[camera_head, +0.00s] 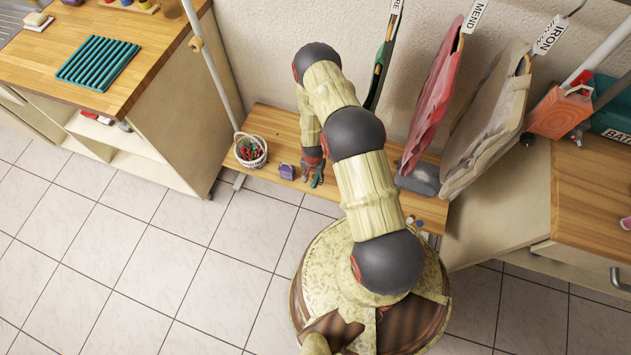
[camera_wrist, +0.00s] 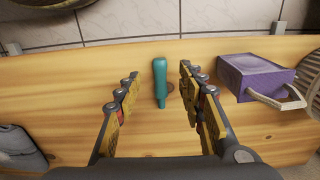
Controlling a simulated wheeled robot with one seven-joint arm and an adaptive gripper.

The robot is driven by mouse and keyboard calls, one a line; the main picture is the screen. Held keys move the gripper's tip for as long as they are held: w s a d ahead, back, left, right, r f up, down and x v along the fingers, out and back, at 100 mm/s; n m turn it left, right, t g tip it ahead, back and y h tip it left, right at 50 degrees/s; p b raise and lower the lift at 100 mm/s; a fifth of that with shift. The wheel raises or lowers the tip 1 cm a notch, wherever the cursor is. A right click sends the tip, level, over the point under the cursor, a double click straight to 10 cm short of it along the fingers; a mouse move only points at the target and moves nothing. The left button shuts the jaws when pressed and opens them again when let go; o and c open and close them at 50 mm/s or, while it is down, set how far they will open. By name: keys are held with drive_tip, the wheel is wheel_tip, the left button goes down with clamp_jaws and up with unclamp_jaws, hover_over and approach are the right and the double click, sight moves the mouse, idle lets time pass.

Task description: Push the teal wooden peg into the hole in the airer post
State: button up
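The teal peg (camera_wrist: 160,84) is on the wooden bench, between the fingers of my gripper (camera_wrist: 159,75) in the wrist view. My gripper is open, with a gap on both sides of the peg. In the head view the gripper (camera_head: 313,172) is low over the bench, and a bit of the teal peg (camera_head: 316,181) shows beside it.
The bench (camera_head: 270,125) also holds a purple block with a handle (camera_wrist: 256,77), a basket of coloured pieces (camera_head: 250,152) and a grey item (camera_head: 420,180). A counter (camera_head: 120,25) stands left; the tiled floor in front is clear.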

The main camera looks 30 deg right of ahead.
sight(313, 185)
wheel_tip(313, 185, down, 5)
drive_tip(key=shift+s+a+f+b, duration=0.1)
drive_tip(key=shift+b, duration=1.05)
drive_tip(key=c, duration=0.3)
clamp_jaws()
